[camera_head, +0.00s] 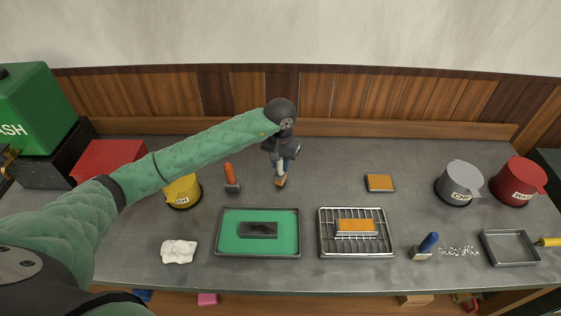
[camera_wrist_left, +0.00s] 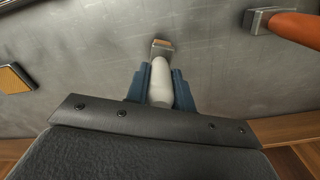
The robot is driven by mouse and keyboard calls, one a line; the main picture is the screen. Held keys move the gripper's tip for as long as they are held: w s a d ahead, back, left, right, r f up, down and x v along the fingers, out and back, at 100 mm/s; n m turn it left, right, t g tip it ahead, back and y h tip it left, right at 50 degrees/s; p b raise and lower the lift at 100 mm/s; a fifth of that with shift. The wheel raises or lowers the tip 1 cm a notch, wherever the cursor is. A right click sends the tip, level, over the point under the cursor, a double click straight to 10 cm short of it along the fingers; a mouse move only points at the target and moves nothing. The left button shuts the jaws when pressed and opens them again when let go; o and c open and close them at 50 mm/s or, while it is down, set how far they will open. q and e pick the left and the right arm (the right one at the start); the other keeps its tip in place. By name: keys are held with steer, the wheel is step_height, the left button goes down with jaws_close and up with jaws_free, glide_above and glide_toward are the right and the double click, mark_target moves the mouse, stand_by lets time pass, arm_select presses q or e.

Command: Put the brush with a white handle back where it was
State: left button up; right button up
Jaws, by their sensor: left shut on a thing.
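The brush with a white handle (camera_wrist_left: 160,85) is in my left gripper (camera_wrist_left: 160,78), with the blue fingers shut on either side of the handle. Its metal ferrule and tan bristles stick out past the fingertips. In the head view my left gripper (camera_head: 283,155) is at the back middle of the table, and the white-handled brush (camera_head: 280,172) points down below it. I cannot tell whether the bristles touch the table. My right gripper is not in view.
A green tray (camera_head: 230,212) with a dark block and a wire rack (camera_head: 326,240) with an orange block stand in front. An orange-topped block (camera_head: 379,183) lies to the right. A blue-handled brush (camera_head: 427,245), yellow pot (camera_head: 183,191), grey pot (camera_head: 459,182) and red pot (camera_head: 518,182) stand around.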

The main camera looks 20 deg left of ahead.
arm_select(q)
steer(key=shift+f, duration=0.45)
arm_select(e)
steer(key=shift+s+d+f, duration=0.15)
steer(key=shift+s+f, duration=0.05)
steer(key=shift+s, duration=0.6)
arm_select(q)
steer(key=shift+f, duration=0.1)
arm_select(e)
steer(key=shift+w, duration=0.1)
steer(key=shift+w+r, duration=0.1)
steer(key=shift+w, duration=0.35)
arm_select(q)
steer(key=o, duration=1)
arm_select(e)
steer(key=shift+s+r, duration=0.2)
